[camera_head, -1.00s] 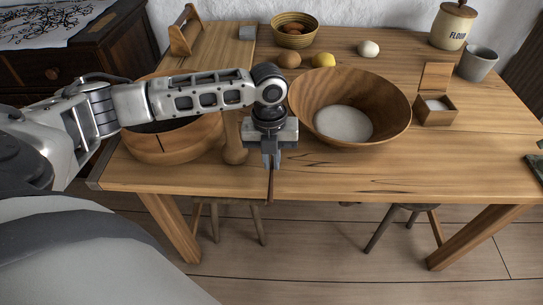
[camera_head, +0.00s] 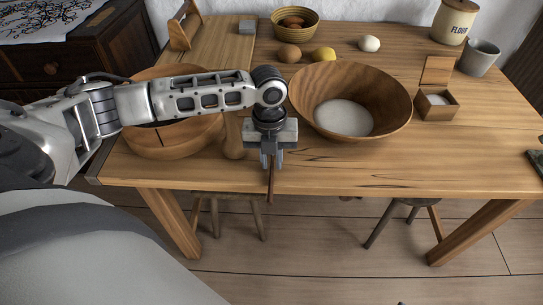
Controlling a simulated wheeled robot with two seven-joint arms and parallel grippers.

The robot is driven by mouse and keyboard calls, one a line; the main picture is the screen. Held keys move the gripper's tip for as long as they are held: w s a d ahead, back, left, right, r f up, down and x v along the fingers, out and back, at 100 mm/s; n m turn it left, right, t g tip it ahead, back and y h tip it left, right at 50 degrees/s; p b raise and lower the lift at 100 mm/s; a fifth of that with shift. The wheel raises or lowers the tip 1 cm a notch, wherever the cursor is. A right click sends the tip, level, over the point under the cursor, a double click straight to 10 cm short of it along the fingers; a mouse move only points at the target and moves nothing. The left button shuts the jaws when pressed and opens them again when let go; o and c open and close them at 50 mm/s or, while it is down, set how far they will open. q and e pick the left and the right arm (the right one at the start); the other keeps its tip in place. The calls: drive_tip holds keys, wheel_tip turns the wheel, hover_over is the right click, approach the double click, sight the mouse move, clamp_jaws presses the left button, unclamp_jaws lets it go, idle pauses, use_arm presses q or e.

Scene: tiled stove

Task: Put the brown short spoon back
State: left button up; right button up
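My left gripper (camera_head: 271,163) points down over the front edge of the table, between the two wooden bowls. A thin brown stick, likely the brown short spoon (camera_head: 271,187), hangs down from between its fingers, which appear shut on it. The spoon's lower end shows in front of the table edge; its upper part is hidden by the gripper. My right gripper is out of view.
A large wooden bowl (camera_head: 388,95) with white contents stands right of the gripper. Another round wooden vessel (camera_head: 175,140) and an upright wooden tool (camera_head: 234,140) stand left, partly behind my arm. A small lidded box (camera_head: 437,108) is farther right. The front right of the table (camera_head: 430,160) is clear.

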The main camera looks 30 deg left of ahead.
use_arm(q)
drive_tip(key=shift+o, duration=0.9)
wheel_tip(320, 180, up, 16)
drive_tip(key=p, duration=0.1)
drive_tip(key=d+f+n, duration=0.1)
drive_tip(key=d+f, duration=0.1)
drive_tip(key=f, duration=0.1)
drive_tip(key=d+f+n+t+h, duration=0.1)
drive_tip(key=d+f+n, duration=0.1)
drive_tip(key=d+f, duration=0.1)
drive_tip(key=d+f+n+t+h, duration=0.1)
drive_tip(key=d+f, duration=0.2)
drive_tip(key=f, duration=0.1)
drive_tip(key=shift+w+d+n, duration=0.1)
drive_tip(key=shift+w+n, duration=0.2)
drive_tip(key=shift+w, duration=0.05)
drive_tip(key=s+d+f+n+t+h, duration=0.3)
drive_tip(key=d+f+n, duration=0.4)
drive_tip(key=n, duration=0.1)
drive_tip(key=s+a+f+n+t+y, duration=0.1)
drive_tip(key=s+f+n+t, duration=0.1)
drive_tip(key=s+n, duration=0.3)
drive_tip(key=s+a+f+n+t+y, duration=0.1)
drive_tip(key=s+a+f+n+t, duration=0.1)
drive_tip(key=s+n, duration=0.3)
drive_tip(key=n+t, duration=0.1)
drive_tip(key=n, duration=0.3)
drive_tip(key=shift+a+f+n+t+y, duration=0.3)
drive_tip(key=shift+f+t, duration=0.05)
drive_tip(key=shift+t, duration=0.05)
